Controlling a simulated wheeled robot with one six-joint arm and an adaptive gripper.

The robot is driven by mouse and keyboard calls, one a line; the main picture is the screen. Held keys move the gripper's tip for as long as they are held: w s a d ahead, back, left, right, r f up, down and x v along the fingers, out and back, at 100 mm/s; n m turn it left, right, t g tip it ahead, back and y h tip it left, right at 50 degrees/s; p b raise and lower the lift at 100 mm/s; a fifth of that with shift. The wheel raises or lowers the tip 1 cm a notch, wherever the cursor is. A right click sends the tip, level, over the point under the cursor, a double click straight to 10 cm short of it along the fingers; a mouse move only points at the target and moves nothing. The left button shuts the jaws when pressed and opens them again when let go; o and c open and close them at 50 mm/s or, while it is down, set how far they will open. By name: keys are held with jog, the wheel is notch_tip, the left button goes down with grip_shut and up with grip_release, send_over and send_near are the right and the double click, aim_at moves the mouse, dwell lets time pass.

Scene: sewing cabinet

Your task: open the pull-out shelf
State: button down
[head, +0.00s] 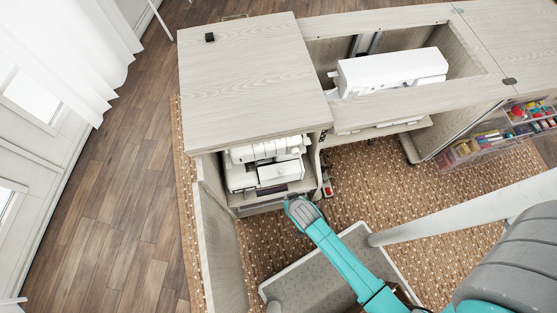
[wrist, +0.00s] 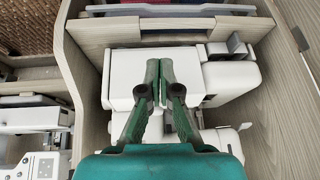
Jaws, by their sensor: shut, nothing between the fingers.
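The pull-out shelf (head: 270,196) is low in the open left compartment of the cabinet, carrying a white machine (head: 272,171). Much of the shelf is hidden by the machine and the cabinet top, so I cannot tell how far out it is. My gripper (head: 298,207) is at the compartment's front right corner in the head view. In the wrist view, my gripper (wrist: 160,80) is shut and empty, with its fingertips in front of the white machine (wrist: 125,88). I cannot tell whether they touch anything.
The cabinet door (head: 215,235) stands open on the left. A white sewing machine (head: 392,70) sits in the recess of the top. An open storage door (head: 500,135) with several colourful supplies is at the right. The brown rug (head: 360,175) has free room.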

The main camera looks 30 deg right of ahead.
jog(key=w+f+g, duration=0.2)
jog(key=w+f, duration=0.6)
jog(key=f, duration=0.4)
jog(key=shift+w+d+m+h, duration=0.3)
jog(key=shift+d+m, duration=0.05)
jog(key=shift+m, duration=0.05)
jog(key=shift+s, duration=0.1)
